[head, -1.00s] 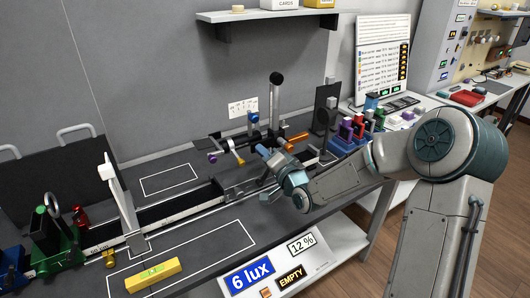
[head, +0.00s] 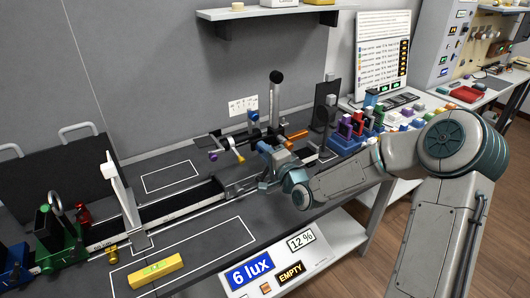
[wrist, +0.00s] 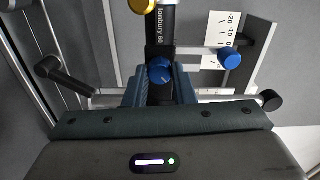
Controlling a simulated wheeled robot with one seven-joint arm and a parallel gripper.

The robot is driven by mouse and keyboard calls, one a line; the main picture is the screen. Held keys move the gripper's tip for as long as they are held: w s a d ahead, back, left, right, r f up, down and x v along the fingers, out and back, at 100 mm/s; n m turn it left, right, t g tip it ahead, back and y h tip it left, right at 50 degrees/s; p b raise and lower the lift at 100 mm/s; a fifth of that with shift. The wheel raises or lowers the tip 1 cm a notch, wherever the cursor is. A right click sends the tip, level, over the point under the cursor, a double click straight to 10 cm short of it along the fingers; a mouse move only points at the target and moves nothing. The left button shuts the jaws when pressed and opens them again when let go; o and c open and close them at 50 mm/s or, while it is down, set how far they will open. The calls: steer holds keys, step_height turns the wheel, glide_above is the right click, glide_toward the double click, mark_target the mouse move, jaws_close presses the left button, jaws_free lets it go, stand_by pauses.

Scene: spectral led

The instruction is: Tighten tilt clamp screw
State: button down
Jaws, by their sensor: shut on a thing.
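In the wrist view a round blue knob (wrist: 159,70) sits between the fingers of my gripper (wrist: 160,88), on a dark lettered bar. The fingers are shut on it from both sides. I cannot read any label naming it as the tilt clamp screw. A second blue knob (wrist: 229,57) stands apart to the right, by a white scale card (wrist: 222,30); it also shows in the head view (head: 253,116). A yellow knob (wrist: 141,5) is at the top edge. In the head view my gripper (head: 264,150) is at the rail assembly, hiding the gripped knob.
A white panel (head: 122,195) stands on the rail at left. A yellow level (head: 155,272) lies on the bench front. In the wrist view a black lever (wrist: 62,80) is at left.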

steer(key=c, duration=1.2)
jaws_free()
steer(key=shift+d, duration=0.1)
steer(key=v, duration=1.3)
steer(key=shift+s+d, duration=0.25)
steer(key=shift+s, duration=0.1)
